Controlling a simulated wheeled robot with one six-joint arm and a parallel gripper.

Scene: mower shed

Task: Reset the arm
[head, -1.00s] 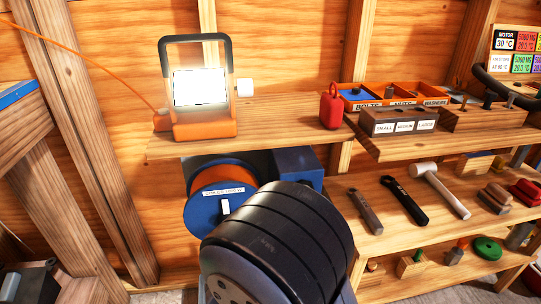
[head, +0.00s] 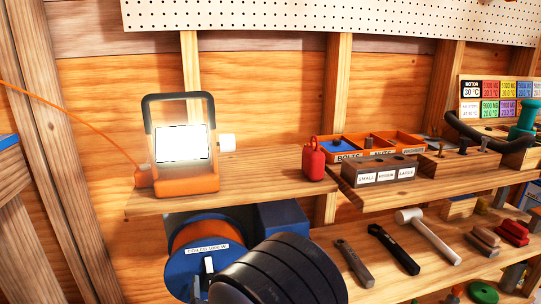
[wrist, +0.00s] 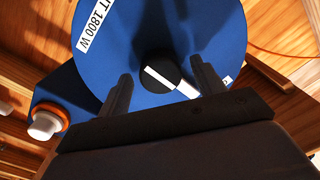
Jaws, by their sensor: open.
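My gripper (wrist: 160,90) shows in the wrist view with its two dark fingers apart and nothing between them. Beyond the fingers is the blue cable reel (wrist: 215,30), with a black knob (wrist: 158,70) bearing a white bar; whether the fingers touch anything there I cannot tell, but they appear apart from the knob. In the head view my black rounded arm link (head: 285,270) covers the lower middle and hides part of the blue reel (head: 185,268). The gripper itself is hidden in the head view.
A lit orange work lamp (head: 185,150) and a red canister (head: 313,160) stand on the upper wooden shelf (head: 250,170). A wrench (head: 393,250) and a mallet (head: 432,232) lie on the lower shelf.

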